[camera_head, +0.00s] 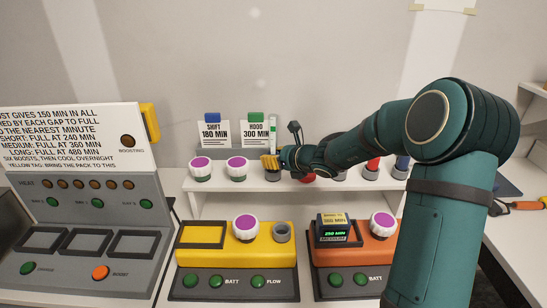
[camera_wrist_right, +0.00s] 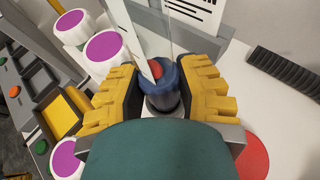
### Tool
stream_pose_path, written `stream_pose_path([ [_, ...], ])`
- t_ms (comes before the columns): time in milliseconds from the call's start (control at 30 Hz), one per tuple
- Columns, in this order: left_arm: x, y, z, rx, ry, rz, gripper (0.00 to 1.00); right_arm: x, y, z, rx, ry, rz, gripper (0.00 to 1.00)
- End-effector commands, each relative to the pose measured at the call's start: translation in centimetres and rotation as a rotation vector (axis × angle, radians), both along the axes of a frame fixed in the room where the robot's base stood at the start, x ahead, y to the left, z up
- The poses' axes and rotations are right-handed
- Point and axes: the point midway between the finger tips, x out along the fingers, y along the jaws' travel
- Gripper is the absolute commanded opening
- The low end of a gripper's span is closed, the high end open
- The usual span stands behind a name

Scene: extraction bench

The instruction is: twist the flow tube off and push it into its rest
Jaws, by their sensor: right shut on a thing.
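The flow tube (camera_wrist_right: 172,78) is clear, with a red ball inside and a blue collar at its lower end. My right gripper (camera_wrist_right: 160,95) has its yellow fingers on either side of the blue collar and is shut on it. The tube (camera_head: 273,132) stands upright above the shelf in the head view. Its lower end is at a dark cup-like rest (camera_head: 273,175); the fingers hide part of it, and I cannot tell how deep it sits. The right gripper (camera_head: 271,162) reaches in from the right. The yellow unit (camera_head: 195,258) has an open grey socket (camera_head: 281,232). My left gripper is out of view.
White knobs with purple tops (camera_head: 237,165) stand on the shelf left of the gripper. Two cards (camera_head: 256,133) stand behind. An orange unit (camera_head: 325,261) with a display block is right of the yellow unit. A grey control panel (camera_head: 85,230) fills the left.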

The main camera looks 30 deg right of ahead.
Motion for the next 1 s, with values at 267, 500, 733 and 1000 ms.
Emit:
stream_pose_path([
  [267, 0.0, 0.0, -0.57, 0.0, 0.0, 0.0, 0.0, 0.01, 0.0, -0.4, 0.0, 0.0, 0.0, 0.0],
  [500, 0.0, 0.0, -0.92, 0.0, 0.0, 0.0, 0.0, 0.01, 0.0, -0.66, 0.0, 0.0, 0.0, 0.0],
  [733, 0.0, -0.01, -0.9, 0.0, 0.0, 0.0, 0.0, -0.01, 0.0, -0.67, 0.0, 0.0, 0.0, 0.0],
  [1000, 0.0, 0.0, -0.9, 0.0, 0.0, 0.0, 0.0, -0.01, 0.0, -0.67, 0.0, 0.0, 0.0, 0.65],
])
